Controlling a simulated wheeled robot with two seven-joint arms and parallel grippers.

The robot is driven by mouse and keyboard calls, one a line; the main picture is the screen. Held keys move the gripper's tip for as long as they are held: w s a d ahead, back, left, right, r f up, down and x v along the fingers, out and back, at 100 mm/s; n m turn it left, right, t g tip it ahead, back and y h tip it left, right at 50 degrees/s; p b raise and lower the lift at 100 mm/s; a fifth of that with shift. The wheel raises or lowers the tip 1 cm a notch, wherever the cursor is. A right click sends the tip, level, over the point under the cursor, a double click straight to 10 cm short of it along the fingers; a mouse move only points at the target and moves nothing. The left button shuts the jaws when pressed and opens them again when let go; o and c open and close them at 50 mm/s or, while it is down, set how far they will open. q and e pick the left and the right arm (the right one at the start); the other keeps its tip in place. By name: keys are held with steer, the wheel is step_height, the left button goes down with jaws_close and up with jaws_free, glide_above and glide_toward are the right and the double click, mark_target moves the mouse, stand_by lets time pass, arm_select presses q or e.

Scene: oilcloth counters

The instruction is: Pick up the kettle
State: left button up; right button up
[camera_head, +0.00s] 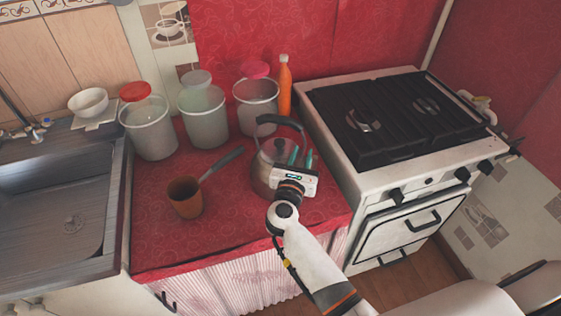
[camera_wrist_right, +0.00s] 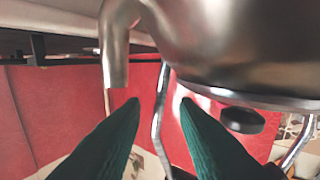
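The metal kettle (camera_head: 263,168) stands upright on the red counter, left of the stove, with its dark handle arched over the lid. My right gripper (camera_head: 301,153) is at the kettle's near right side and hides part of its body. In the right wrist view, the kettle (camera_wrist_right: 235,45) fills the top, with its spout at the left and its lid knob below. The two green fingers of my right gripper (camera_wrist_right: 160,104) are apart. A thin metal handle strut shows in the gap between them; I cannot tell whether it lies between the fingers or beyond them. My left gripper is not in view.
An orange bottle (camera_head: 285,86) and several lidded containers, one a white bin (camera_head: 148,130), stand behind the kettle. A brown pot (camera_head: 185,198) with a grey handle stands to its left. The stove (camera_head: 398,118) is close on the right; a sink (camera_head: 60,190) is far left.

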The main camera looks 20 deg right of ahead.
steer(key=x, duration=0.2)
steer(key=shift+w+d+f, duration=0.1)
steer(key=shift+w+d, duration=0.15)
steer(key=shift+w, duration=0.1)
steer(key=shift+s, duration=0.1)
jaws_close()
stand_by(0.9)
